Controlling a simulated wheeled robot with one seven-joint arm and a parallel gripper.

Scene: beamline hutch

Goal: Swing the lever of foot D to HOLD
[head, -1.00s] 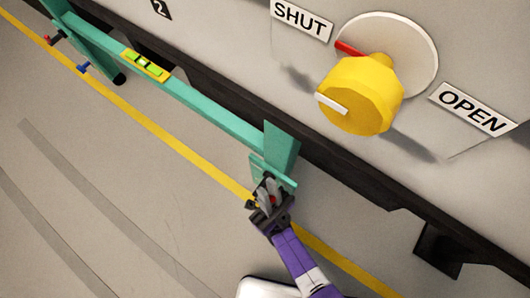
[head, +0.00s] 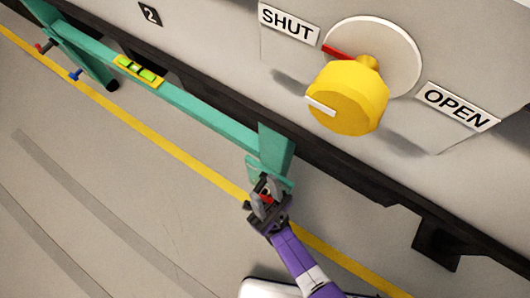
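A teal frame (head: 205,113) runs low along the grey wall. My gripper (head: 265,190), on a purple arm, is at the frame's near right end, over the foot plate below its upright. A small red part (head: 266,198) shows between the grey fingers; the gripper hides most of it, and its kind is unclear. The fingers look apart, but I cannot tell whether they grip it. At the far left end of the frame are a red-tipped lever (head: 43,47) and a blue-tipped lever (head: 76,74). No foot letters or HOLD mark are readable.
A yellow knob (head: 348,98) juts from the wall between SHUT (head: 288,23) and OPEN (head: 457,106) labels. A spirit level (head: 138,71) sits on the frame. A yellow line (head: 165,146) crosses the floor. A dark bracket (head: 437,240) is low at right. Floor at left is clear.

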